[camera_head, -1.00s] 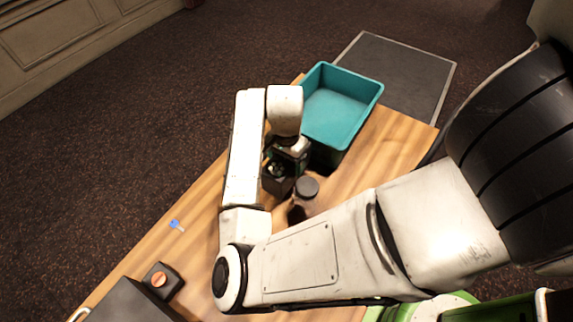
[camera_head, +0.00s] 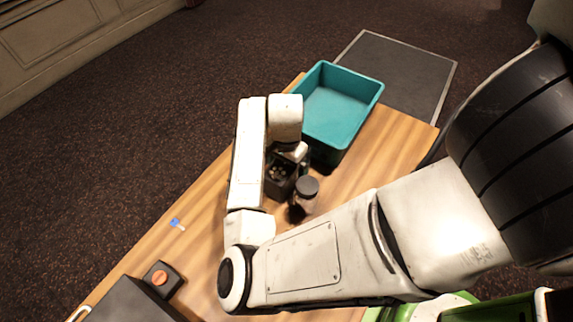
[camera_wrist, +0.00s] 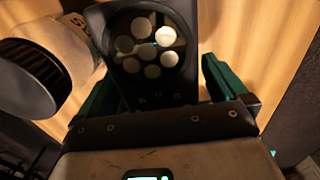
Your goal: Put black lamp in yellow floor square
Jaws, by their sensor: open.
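The black lamp (camera_wrist: 150,48), a dark block with a round cluster of pale lenses, stands upright on the wooden desk. In the head view the lamp (camera_head: 280,180) shows partly below my wrist. My gripper (camera_wrist: 158,92) is open, with its green fingers on either side of the lamp's lower part in the wrist view. The left finger is closer to the lamp than the right; contact cannot be told. In the head view my gripper is mostly hidden by my arm. No yellow floor square is visible.
A jar with a dark lid (camera_head: 306,190) stands close beside the lamp. A teal bin (camera_head: 345,128) sits behind on the desk (camera_head: 390,150). A grey floor panel (camera_head: 400,75) lies beyond. A black box with an orange button (camera_head: 160,281) and a small blue item (camera_head: 175,222) are front left.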

